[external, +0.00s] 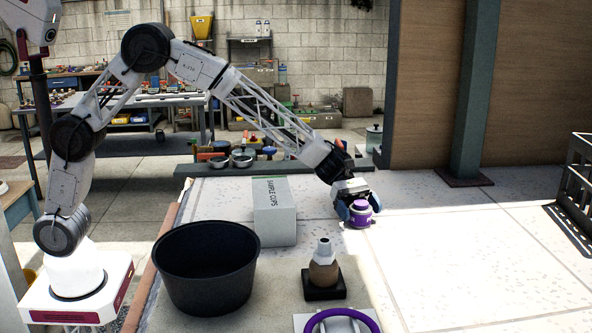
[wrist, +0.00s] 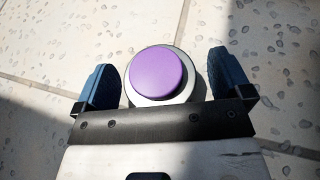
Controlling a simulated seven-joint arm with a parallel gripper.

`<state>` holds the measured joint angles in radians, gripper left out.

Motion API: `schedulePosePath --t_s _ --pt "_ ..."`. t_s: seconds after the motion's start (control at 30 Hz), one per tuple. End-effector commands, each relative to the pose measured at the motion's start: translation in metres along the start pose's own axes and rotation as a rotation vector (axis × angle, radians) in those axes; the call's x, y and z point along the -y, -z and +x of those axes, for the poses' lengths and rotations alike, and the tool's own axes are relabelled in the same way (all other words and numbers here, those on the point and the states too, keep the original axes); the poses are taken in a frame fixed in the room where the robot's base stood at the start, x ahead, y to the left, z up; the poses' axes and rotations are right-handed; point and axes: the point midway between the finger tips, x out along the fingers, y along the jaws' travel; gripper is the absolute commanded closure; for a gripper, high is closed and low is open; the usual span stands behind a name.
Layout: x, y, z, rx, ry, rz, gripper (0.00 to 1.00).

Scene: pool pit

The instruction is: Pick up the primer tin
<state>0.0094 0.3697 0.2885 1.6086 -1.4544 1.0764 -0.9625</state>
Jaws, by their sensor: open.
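The primer tin, which I take to be the small round purple-topped can (external: 361,214), stands on the pale tiled surface right of the centre. In the wrist view its purple lid (wrist: 158,74) and paler rim sit between the two blue fingers. My gripper (external: 358,207) is open and reaches down at the tin, with one finger on each side. In the wrist view my gripper (wrist: 165,80) shows a gap between each finger and the tin. The lower part of the tin is partly hidden by the gripper.
A grey sample cups box (external: 274,222) stands left of the tin. A black tub (external: 205,270) is at the front left. A brown-and-white bottle on a black base (external: 323,272) and a purple ring (external: 342,318) are nearer the camera. A dark crate (external: 577,180) is far right. Open floor lies right of the tin.

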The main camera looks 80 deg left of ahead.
Motion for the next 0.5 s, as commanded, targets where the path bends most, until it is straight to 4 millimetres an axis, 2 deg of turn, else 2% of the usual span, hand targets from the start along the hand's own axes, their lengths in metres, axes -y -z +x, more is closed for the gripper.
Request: schedulePosePath --t_s 0.33,0.5 --pt "0.0001 0.0 -0.0002 0.0 0.0 0.0 0.03" --pt "0.0001 0.0001 -0.0003 0.0 0.0 0.0 0.28"
